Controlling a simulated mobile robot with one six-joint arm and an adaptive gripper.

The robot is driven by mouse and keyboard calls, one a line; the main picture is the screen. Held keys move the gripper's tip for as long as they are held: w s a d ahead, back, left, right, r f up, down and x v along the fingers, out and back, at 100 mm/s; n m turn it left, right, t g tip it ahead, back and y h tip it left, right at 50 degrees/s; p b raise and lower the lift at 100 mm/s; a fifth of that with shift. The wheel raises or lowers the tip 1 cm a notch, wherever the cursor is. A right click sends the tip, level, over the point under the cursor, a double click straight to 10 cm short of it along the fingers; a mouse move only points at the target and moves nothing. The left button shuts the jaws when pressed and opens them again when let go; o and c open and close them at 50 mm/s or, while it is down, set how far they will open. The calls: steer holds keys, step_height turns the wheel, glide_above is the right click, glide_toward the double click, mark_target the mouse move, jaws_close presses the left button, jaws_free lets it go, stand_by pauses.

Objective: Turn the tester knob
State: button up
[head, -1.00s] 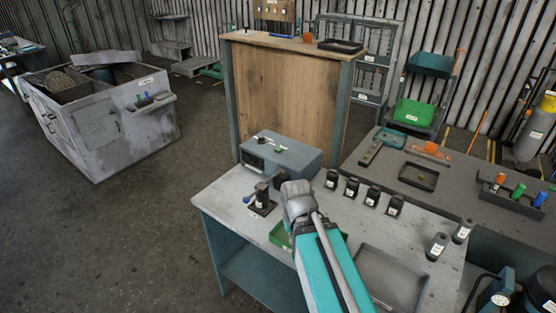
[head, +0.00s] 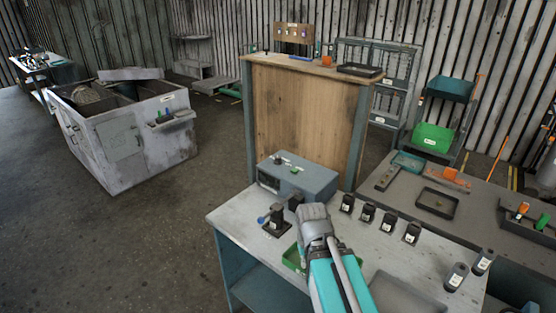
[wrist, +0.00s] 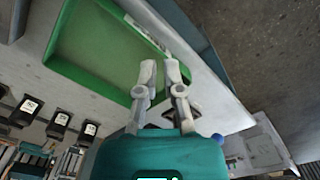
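The tester is probably the grey-blue box (head: 303,184) at the back of the workbench (head: 243,210) in the head view. Small dark and green parts show on its top; I cannot tell which part is the knob. The tester is not clearly seen there.
A black stand with a blue-ended lever (head: 276,224) is left of my arm; its blue ball (wrist: 217,138) shows in the wrist view. Several black labelled blocks (head: 367,214) stand right of the box. A wooden panel (head: 303,120) rises behind. Open floor lies left.

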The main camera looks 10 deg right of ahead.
steer(key=shift+o, duration=1.1)
steer(key=shift+w+r, duration=0.15)
steer(key=shift+w, duration=0.3)
steer(key=o, duration=0.6)
steer(key=shift+n, duration=0.5)
steer(key=w, duration=0.2)
steer(key=w+r+p, duration=0.1)
steer(key=w, duration=0.1)
steer(key=w+p, duration=0.1)
steer(key=w, duration=0.1)
steer(key=shift+w+r, duration=0.35)
steer(key=shift+w, duration=0.05)
step_height(320, 180, up, 12)
steer(key=f+n+t+y+p, duration=0.1)
steer(key=n+t+y+p, duration=0.2)
steer(key=n+p, duration=0.55)
glide_above(278, 157)
steer(key=s+d+p, duration=0.2)
steer(key=s+d, duration=0.2)
steer(key=m, duration=0.1)
steer(key=shift+a+r, duration=0.15)
steer(key=shift+r, duration=0.1)
steer(key=shift+f+b, duration=0.2)
steer(key=shift+b, duration=0.25)
steer(key=b+x, duration=1.2)
steer(key=x, duration=0.1)
steer(key=shift+w+a+f, duration=0.1)
steer(key=shift+w+f, duration=0.05)
steer(key=shift+w, duration=0.1)
jaws_close()
